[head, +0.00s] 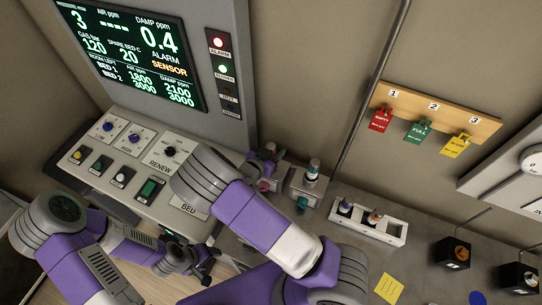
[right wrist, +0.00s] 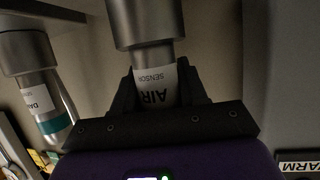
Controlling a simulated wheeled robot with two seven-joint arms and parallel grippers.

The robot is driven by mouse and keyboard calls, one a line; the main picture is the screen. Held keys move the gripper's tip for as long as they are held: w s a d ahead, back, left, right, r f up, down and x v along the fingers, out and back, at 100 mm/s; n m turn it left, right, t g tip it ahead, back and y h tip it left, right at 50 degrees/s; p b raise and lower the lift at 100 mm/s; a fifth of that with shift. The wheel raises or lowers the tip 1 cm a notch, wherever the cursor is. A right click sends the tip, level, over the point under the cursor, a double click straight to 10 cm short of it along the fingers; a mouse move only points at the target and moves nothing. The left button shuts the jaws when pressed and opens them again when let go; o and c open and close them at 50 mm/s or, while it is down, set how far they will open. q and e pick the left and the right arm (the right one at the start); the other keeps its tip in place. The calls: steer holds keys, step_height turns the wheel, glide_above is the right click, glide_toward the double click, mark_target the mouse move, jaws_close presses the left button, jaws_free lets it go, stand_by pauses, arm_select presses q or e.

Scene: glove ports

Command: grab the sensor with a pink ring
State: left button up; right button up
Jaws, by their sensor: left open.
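My right gripper (head: 266,160) is at the left one of two sensor ports on the grey bench. In the right wrist view its black fingers (right wrist: 158,98) lie against both sides of a sensor labelled AIR (right wrist: 156,88), under a metal fitting. The fingers hide the sensor's lower part, so no ring shows there. In the head view a small pinkish-red patch (head: 263,186) shows just below this gripper. A sensor labelled DAMP with a teal ring (right wrist: 50,112) is beside it; it also shows in the head view (head: 303,201). My left gripper (head: 206,266) is open and empty, low before the panel.
A white rack (head: 393,233) on the bench holds two more sensors. A lit display (head: 130,45) and button panel (head: 125,165) are at left. Red, green and yellow tags (head: 419,132) hang on a wooden board. Dark blocks (head: 452,252) are at right. My right forearm covers part of the panel.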

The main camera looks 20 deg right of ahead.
steer(key=c, duration=0.6)
steer(key=shift+r, duration=0.1)
